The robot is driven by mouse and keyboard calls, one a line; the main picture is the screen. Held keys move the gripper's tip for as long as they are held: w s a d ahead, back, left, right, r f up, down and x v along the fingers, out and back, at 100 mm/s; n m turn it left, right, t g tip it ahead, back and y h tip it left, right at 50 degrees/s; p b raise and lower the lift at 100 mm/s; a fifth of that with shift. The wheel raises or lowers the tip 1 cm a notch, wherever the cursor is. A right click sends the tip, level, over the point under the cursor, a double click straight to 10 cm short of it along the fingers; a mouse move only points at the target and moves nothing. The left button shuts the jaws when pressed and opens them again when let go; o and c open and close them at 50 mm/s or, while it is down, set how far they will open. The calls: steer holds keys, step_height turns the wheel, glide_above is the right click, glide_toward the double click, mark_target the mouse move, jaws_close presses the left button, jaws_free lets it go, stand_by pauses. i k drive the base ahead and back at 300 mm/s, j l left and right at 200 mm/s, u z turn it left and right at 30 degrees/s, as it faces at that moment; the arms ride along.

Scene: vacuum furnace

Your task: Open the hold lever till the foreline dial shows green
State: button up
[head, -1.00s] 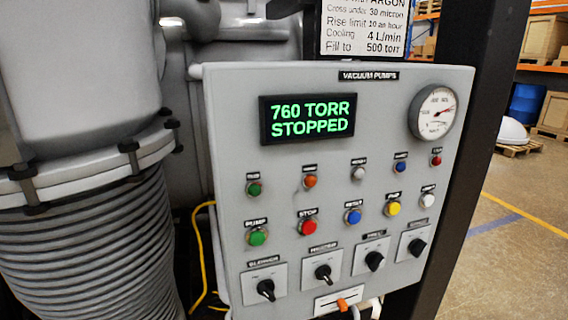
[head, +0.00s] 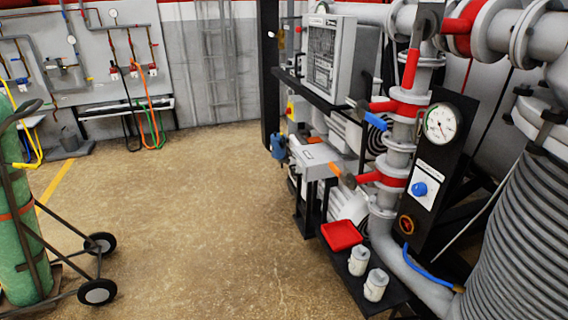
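A round white dial (head: 440,123) is mounted on a black upright panel at the right of the head view. Its needle and any green band are too small to read. Valve levers sit on the grey pipe stack left of it: an upright red lever (head: 411,69), a red lever (head: 383,106) with a blue-ended handle (head: 375,121) just below, and a lower red lever (head: 369,179). An orange-tipped handle (head: 335,169) is left of the lower one. I cannot tell which is the hold lever. My gripper is not in view.
Below the dial are a blue knob (head: 420,189) and a red-and-yellow button (head: 407,224). A red tray (head: 341,236) and white bottles (head: 359,261) are on the low black shelf. A green cylinder on a cart (head: 30,215) stands left. The floor (head: 200,210) between is clear.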

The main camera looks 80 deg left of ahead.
mark_target(337, 172)
steer(key=u, duration=1.65)
steer(key=i+j+z, duration=0.15)
steer(key=i+j, duration=0.35)
steer(key=i, duration=0.3)
steer(key=i+j+z, duration=0.15)
steer(key=i+j, duration=0.45)
steer(key=i, duration=0.15)
